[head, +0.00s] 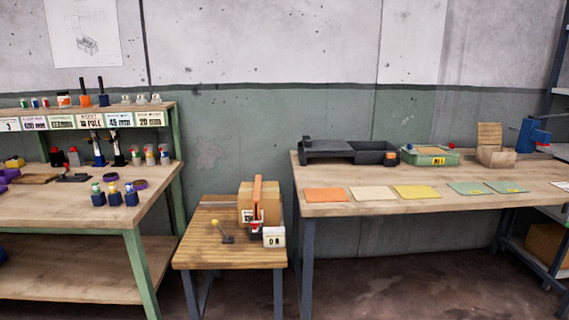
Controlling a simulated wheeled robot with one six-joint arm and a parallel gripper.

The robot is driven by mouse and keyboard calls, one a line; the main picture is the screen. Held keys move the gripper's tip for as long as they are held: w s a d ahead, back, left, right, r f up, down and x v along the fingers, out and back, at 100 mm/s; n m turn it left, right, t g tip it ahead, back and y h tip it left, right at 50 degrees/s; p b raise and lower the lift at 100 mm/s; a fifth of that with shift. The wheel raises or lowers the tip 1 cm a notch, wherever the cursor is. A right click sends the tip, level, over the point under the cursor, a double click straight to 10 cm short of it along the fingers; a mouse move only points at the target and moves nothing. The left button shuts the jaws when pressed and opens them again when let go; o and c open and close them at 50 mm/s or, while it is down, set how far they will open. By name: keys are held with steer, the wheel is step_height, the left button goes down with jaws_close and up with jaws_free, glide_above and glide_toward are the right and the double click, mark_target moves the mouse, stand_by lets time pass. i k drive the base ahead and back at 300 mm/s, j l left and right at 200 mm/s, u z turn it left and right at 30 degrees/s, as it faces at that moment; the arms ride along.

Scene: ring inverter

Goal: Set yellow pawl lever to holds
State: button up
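A small lever with a yellow knob (215,222) stands on the low wooden table (195,248) between the two benches. Its dark stem leans up and to the left from a dark base. Whether this is the pawl lever, and which setting it is in, I cannot tell at this size. To its right are a cardboard box (271,207), an upright orange bar (257,188) in front of it, and a small red part below the bar. A white label block (274,237) stands at the table's right front. My gripper is not in view.
The left bench (60,220) carries several small bottles, blocks and label cards. The right bench (340,208) holds a dark tray (345,150), a green bin (430,157) and several coloured sheets. Floor shows in front of the right bench (420,290).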

mark_target(215, 222)
steer(key=i+j, duration=0.4)
steer(key=i+j+u, duration=0.1)
steer(key=i+j, duration=0.3)
steer(key=i, duration=0.2)
steer(key=i+j, duration=0.35)
steer(key=i, duration=0.2)
